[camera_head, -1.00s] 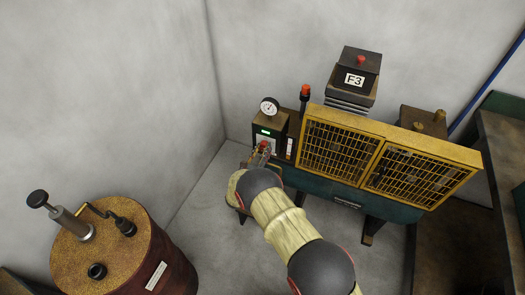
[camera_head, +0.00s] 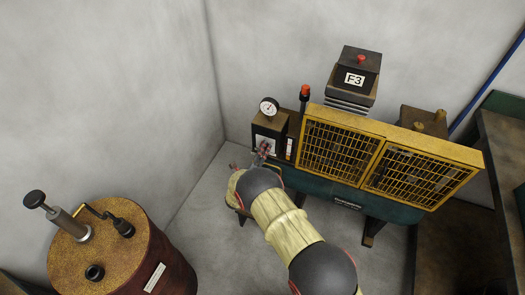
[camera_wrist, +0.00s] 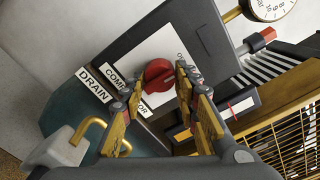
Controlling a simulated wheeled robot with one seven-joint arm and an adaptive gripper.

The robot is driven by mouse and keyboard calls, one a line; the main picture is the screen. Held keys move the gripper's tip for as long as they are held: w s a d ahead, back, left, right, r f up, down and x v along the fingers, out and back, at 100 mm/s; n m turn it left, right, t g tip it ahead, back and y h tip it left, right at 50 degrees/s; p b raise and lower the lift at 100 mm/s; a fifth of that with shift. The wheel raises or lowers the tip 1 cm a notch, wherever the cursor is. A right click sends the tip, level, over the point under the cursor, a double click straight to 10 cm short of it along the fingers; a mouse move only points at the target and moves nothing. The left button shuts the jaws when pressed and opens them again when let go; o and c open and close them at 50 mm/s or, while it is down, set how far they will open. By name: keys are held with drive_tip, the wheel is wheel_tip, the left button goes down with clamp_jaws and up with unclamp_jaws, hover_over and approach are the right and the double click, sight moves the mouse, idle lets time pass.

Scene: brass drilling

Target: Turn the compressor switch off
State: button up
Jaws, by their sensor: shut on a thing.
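The compressor switch is a red rotary knob (camera_wrist: 158,73) on a white plate (camera_wrist: 150,50) set in a dark control box (camera_head: 266,127). Part of a COMPRESSOR label shows beside it in the wrist view, partly hidden by a finger. My gripper (camera_wrist: 157,84) has one finger on each side of the knob and is shut on it. No green light shows on the box.
A pressure gauge (camera_head: 269,107) sits on top of the box. The yellow-framed grille (camera_head: 340,149) stands close on the right. A DRAIN label (camera_wrist: 96,84) and a brass handle (camera_wrist: 92,129) are at the left in the wrist view. A rusty drum (camera_head: 130,245) stands front left.

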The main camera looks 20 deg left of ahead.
drive_tip(key=shift+n, duration=0.4)
drive_tip(key=o, duration=1.1)
drive_tip(key=shift+c, duration=0.2)
drive_tip(key=shift+o, duration=0.4)
drive_tip(key=s+a, duration=0.1)
drive_tip(key=s, duration=1.1)
